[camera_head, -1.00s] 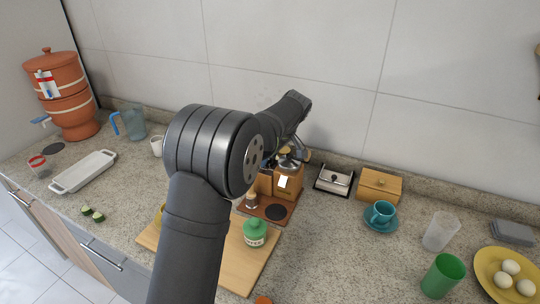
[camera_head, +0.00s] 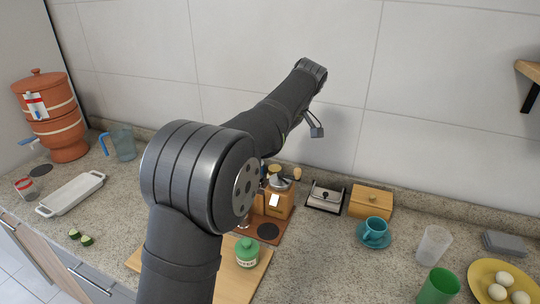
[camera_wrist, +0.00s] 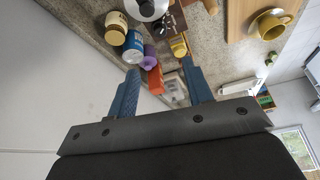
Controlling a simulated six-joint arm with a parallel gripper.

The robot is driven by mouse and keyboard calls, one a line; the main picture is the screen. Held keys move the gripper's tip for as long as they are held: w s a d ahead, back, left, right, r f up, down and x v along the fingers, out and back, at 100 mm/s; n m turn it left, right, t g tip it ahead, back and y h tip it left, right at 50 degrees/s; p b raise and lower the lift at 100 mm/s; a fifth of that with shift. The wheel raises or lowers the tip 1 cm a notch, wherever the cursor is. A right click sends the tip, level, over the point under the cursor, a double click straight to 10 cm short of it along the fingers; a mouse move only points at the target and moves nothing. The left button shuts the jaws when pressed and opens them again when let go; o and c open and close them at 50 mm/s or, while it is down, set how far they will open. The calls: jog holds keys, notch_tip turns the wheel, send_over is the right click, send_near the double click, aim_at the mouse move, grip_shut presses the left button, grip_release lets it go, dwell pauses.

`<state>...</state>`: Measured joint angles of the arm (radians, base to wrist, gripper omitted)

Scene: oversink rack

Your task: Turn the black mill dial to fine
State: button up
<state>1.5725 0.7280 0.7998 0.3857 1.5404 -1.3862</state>
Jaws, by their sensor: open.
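The wooden mill (camera_head: 279,203) stands on a brown mat, partly behind my arm in the head view. It has a grey metal top with dark parts (camera_head: 281,182) and a pale label on its front. I cannot make out the black dial or its setting. My gripper (camera_head: 316,128) is up by the wall, above and slightly right of the mill, apart from it. In the wrist view my gripper's two blue fingers (camera_wrist: 162,85) are spread apart with nothing held between them. Whether the mill shows in that view is unclear.
A cutting board (camera_head: 232,284) holds a green-lidded jar (camera_head: 247,252). Right of the mill are a metal-and-black box (camera_head: 325,196), a wooden box (camera_head: 370,201) and a teal cup (camera_head: 374,229). The wrist view shows a yellow cup (camera_wrist: 270,25) and a blue-and-white jar (camera_wrist: 133,46).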

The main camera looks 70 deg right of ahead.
jog(key=shift+v, duration=1.25)
jog(key=x, duration=1.7)
jog(key=shift+f, duration=0.3)
jog(key=shift+r, duration=0.1)
